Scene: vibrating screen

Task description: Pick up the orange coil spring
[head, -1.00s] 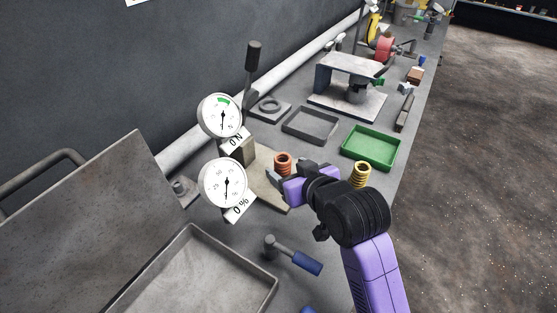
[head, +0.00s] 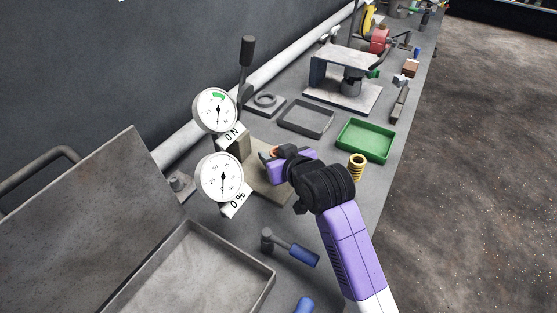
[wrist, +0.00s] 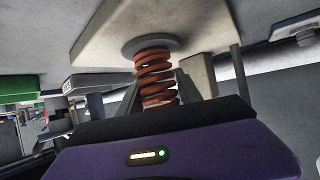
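The orange coil spring (wrist: 154,72) stands on a grey disc on the beige plate (wrist: 100,32) in the wrist view, which shows the scene upside down. My gripper (wrist: 157,88) has one finger on each side of the spring. The fingers look spread, with narrow gaps beside the coils; contact is not clear. In the head view my gripper (head: 268,157) is at the plate below the gauges and hides most of the spring; only a bit of orange (head: 274,152) shows.
Two dial gauges (head: 222,177), reading 0 N and 0 %, stand left of my gripper. A yellow spring (head: 357,167) stands to the right, near the green tray (head: 366,142). A grey tray (head: 306,118) lies behind. A blue-handled hammer (head: 291,247) lies in front.

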